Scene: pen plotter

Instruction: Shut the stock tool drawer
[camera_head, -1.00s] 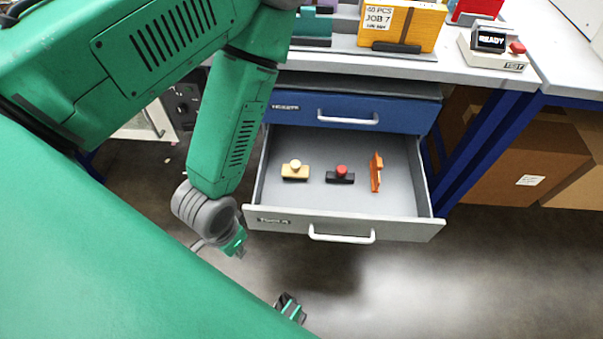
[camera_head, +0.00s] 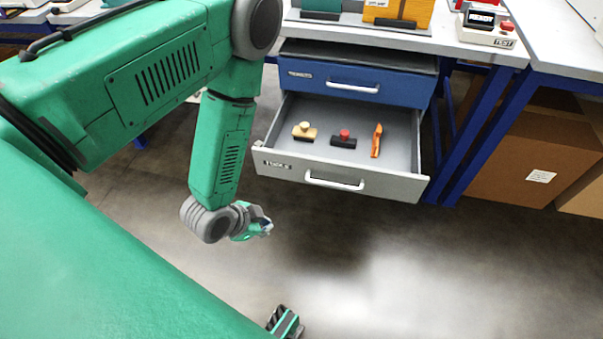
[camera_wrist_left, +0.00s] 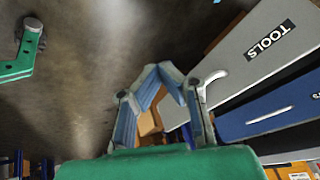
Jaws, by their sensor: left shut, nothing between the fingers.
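The tool drawer (camera_head: 395,184) is pulled open below the bench, with a grey front labelled TOOLS and a pale bar handle (camera_head: 334,184). Inside lie a tan block with a knob (camera_head: 304,132), a black block with a red knob (camera_head: 343,140) and an orange tool (camera_head: 376,141). My left gripper (camera_head: 266,226) is shut and empty, in front of the drawer near its left end and apart from it. In the left wrist view, the shut fingers (camera_wrist_left: 160,72) are left of the drawer front (camera_wrist_left: 235,62) and its handle (camera_wrist_left: 213,80).
A shut blue drawer (camera_head: 308,74) sits directly above the open one. The bench top (camera_head: 440,40) holds a yellow box and a small tester (camera_head: 488,31). Cardboard boxes (camera_head: 535,150) stand under the right bench. The floor before the drawer is clear.

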